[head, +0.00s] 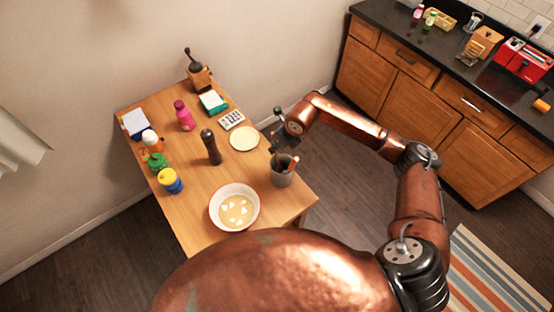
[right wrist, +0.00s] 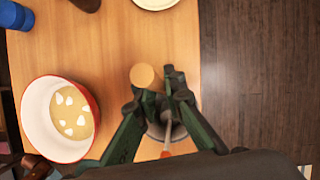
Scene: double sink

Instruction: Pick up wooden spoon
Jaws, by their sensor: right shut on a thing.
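My right gripper (head: 283,143) is above a grey utensil crock (head: 281,179) at the right edge of the wooden table. In the right wrist view its fingers (right wrist: 159,98) are close together, shut on the wooden spoon (right wrist: 143,76). The spoon's round pale-brown end shows by the fingertips; the rest of it is hidden by the fingers. The crock (right wrist: 178,132) shows behind and below the fingers, with a reddish-handled utensil (right wrist: 167,152) in it. I cannot tell whether the spoon is clear of the crock. My left gripper is not in view.
The table (head: 195,215) holds a bowl (head: 234,207) with yellow contents, a dark pepper mill (head: 211,148), a cream plate (head: 244,138), a pink bottle (head: 184,116) and several jars. Open floor lies right of the table, before the wooden cabinets (head: 420,90).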

